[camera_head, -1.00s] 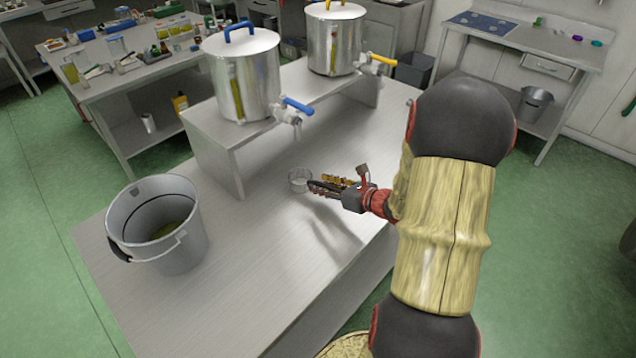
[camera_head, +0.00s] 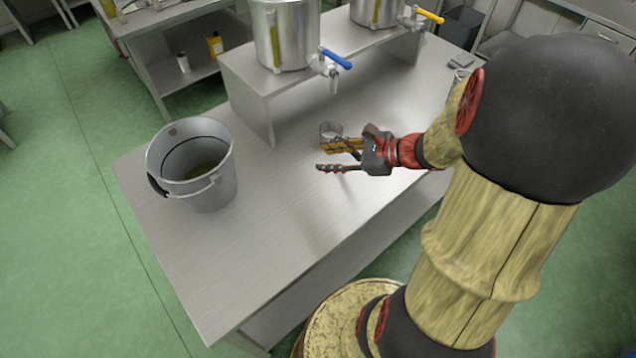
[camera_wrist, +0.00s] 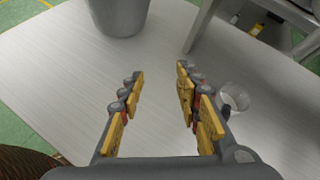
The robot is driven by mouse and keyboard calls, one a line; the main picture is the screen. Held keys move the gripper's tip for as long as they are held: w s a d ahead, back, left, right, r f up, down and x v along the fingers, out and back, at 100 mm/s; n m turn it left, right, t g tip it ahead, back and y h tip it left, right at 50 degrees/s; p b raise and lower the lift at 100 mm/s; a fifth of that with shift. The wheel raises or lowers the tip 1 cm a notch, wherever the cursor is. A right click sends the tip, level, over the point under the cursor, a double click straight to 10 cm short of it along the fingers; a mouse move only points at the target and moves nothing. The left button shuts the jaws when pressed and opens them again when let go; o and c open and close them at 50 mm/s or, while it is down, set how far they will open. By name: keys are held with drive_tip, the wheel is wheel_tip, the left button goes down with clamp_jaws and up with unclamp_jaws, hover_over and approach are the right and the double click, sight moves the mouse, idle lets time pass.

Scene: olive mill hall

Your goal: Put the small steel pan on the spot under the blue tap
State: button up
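The blue tap (camera_head: 335,60) is on the left steel tank (camera_head: 287,35), with its spout hanging above the table. A small round vessel (camera_head: 329,129), clear or shiny, stands on the table in front of the tank stand. I cannot tell whether it is the small steel pan. It also shows in the wrist view (camera_wrist: 234,97), right of my fingers. Another small shiny item (camera_head: 461,78) is at the table's right end, partly hidden by my arm. My gripper (camera_head: 322,158) is open and empty, beside the round vessel; its fingers are apart in the wrist view (camera_wrist: 160,95).
A grey bucket (camera_head: 192,165) stands on the left of the steel table (camera_head: 235,255). The raised stand (camera_head: 247,105) bears both tanks; the right one has a yellow tap (camera_head: 428,17). The table's front middle is clear. A flat grey item (camera_head: 461,61) lies at the far right.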

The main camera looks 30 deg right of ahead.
drive_tip(key=s+a+r+n+g+h, duration=0.1)
drive_tip(key=s+a+r+n+g, duration=0.2)
drive_tip(key=s+a+n, duration=0.35)
drive_tip(key=s+a+r+n+g+h, duration=0.2)
drive_tip(key=s+a+r+n+g, duration=0.15)
drive_tip(key=a+n, duration=0.65)
drive_tip(key=s+d+r+n+t+h, duration=0.2)
drive_tip(key=r+n, duration=0.3)
drive_tip(key=n, duration=0.5)
drive_tip(key=shift+s+d+r+h, duration=0.4)
drive_tip(key=shift+s+d+h, duration=0.15)
drive_tip(key=shift+s, duration=0.25)
